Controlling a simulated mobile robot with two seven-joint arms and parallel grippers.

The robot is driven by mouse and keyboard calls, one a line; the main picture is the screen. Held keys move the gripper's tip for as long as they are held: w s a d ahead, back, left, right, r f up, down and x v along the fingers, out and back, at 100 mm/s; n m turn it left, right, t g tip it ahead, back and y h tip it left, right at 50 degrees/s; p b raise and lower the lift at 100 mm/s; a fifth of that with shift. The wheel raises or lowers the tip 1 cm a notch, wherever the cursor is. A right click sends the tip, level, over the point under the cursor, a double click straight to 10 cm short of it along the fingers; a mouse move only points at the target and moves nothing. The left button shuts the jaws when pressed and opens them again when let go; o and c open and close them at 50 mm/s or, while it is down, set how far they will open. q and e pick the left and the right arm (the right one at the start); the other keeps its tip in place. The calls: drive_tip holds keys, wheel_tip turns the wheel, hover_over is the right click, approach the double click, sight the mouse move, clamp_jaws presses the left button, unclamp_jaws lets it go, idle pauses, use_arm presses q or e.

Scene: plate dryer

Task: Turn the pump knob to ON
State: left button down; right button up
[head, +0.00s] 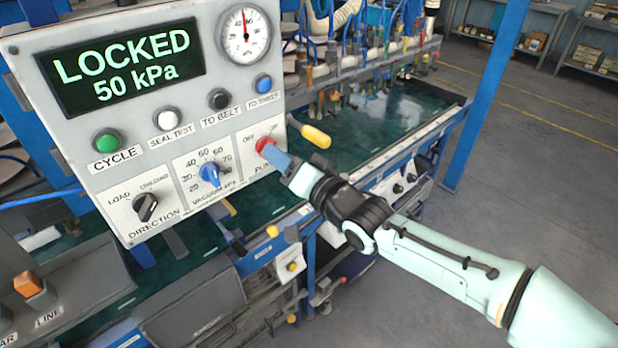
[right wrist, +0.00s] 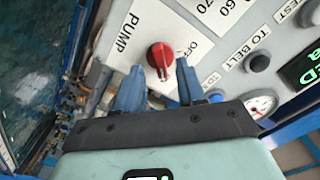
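The red pump knob (head: 265,143) is on the white PUMP plate at the lower right of the grey control panel (head: 100,200). I see no clear contact. My left gripper is not in view.
The panel display (head: 120,68) reads LOCKED 50 kPa. Beside the pump plate is the blue vacuum knob (head: 210,174); the black direction knob (head: 145,207) is farther left. A yellow-ended lever (head: 316,137) sticks out just right of the panel, close to my right gripper.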

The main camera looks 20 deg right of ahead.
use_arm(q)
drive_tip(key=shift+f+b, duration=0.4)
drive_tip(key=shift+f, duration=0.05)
use_arm(e)
drive_tip(key=v, duration=1.1)
drive_tip(key=shift+a, duration=0.1)
